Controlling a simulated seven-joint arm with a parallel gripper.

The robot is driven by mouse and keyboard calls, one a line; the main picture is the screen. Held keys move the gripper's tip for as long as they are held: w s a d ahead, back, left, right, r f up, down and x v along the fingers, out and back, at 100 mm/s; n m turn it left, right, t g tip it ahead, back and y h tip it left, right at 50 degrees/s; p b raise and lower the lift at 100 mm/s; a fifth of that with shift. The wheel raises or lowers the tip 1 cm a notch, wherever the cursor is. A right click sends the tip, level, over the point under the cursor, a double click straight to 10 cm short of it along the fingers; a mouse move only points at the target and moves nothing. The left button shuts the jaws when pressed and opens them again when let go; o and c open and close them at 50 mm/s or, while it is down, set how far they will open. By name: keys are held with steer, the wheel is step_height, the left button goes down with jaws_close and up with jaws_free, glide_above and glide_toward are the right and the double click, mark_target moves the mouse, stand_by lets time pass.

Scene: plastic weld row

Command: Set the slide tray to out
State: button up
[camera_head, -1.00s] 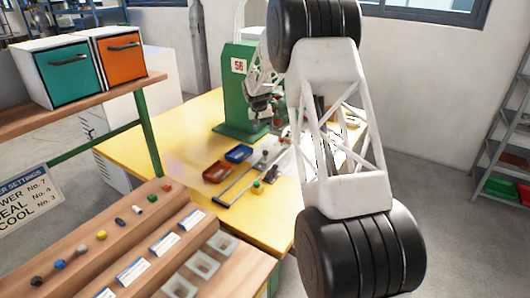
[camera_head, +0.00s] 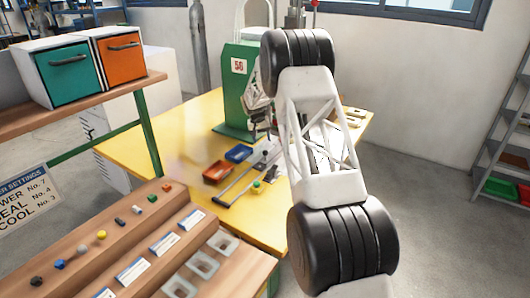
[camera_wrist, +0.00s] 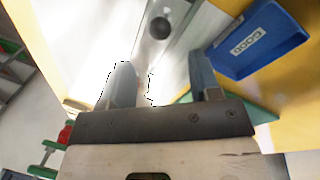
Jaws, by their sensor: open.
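The slide tray appears as a pale metal plate (camera_wrist: 172,52) with a round dark knob (camera_wrist: 160,27) in the wrist view. In the head view, its rails (camera_head: 236,186) run across the yellow table in front of the green machine (camera_head: 238,90). My gripper (camera_wrist: 161,80) is open, with its two fingers apart and nothing between them. The knob shows beyond the fingertips, roughly between them, apart from both. In the head view my gripper is small and partly hidden by my arm. How far out the tray stands cannot be told.
A blue bin marked GOOD (camera_wrist: 262,38) lies right of my fingers; it also shows in the head view (camera_head: 238,153) beside a red bin (camera_head: 217,172). A small yellow-green block (camera_head: 256,187) sits near the rails. A wooden stepped rack (camera_head: 150,235) stands at front left.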

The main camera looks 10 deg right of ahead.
mark_target(265, 151)
steer(key=shift+s+d+f, duration=0.1)
steer(key=shift+d+f, duration=0.15)
steer(key=shift+f, duration=1)
steer(key=shift+d+f, duration=0.25)
steer(key=shift+f, duration=1.05)
steer(key=shift+s+d+f, duration=0.1)
steer(key=shift+d+f, duration=0.15)
steer(key=shift+f, duration=1)
jaws_close()
